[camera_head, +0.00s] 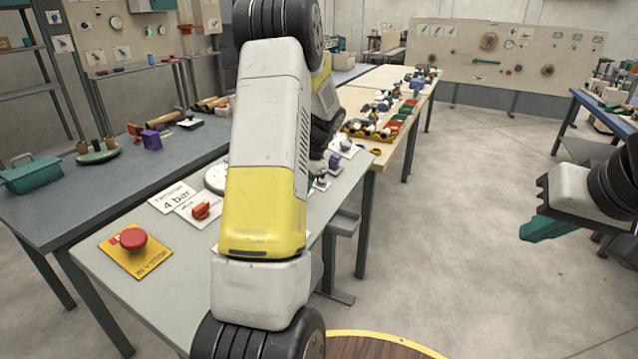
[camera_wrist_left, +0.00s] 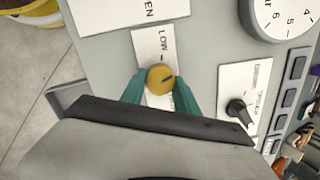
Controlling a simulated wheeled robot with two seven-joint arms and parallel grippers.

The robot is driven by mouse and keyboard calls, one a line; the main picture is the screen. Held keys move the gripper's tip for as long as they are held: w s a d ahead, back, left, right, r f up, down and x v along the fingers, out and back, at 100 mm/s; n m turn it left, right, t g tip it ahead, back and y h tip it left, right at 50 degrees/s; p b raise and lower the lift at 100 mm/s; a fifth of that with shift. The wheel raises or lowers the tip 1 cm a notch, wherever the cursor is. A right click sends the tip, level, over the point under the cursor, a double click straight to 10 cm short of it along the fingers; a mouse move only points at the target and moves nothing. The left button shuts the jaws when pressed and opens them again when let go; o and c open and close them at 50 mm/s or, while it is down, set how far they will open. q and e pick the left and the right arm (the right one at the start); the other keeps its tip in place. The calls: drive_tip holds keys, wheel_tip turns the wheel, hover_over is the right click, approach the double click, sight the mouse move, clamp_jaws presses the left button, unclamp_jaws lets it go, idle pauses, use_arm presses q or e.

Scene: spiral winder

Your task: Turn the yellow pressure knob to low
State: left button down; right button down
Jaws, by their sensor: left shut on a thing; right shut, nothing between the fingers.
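The yellow pressure knob (camera_wrist_left: 160,79) sits on a white plate (camera_wrist_left: 148,46) marked LOW in the left wrist view. A short dark line on the knob slants to the right; it does not point straight at the tick under LOW. My left gripper (camera_wrist_left: 161,88) has its teal fingers closed on the knob's two sides. In the head view my left arm hides the knob and left gripper. My right gripper (camera_head: 546,228) is shut and empty, over open floor at the right.
A round gauge (camera_wrist_left: 285,18) and a black switch (camera_wrist_left: 238,108) are near the knob. The grey bench also bears a red button (camera_head: 133,239), a red-orange handle (camera_head: 201,210) and a "4 bar" card (camera_head: 172,198). Open floor (camera_head: 450,220) lies right of the benches.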

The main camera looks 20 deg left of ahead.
use_arm(q)
drive_tip(key=n, duration=0.5)
drive_tip(key=shift+a+n, duration=0.1)
drive_tip(key=shift+n, duration=0.2)
drive_tip(key=n, duration=0.4)
drive_tip(key=shift+n+h, duration=0.3)
drive_tip(key=shift+h, duration=0.1)
drive_tip(key=c, duration=0.9)
unclamp_jaws()
drive_tip(key=v, duration=0.8)
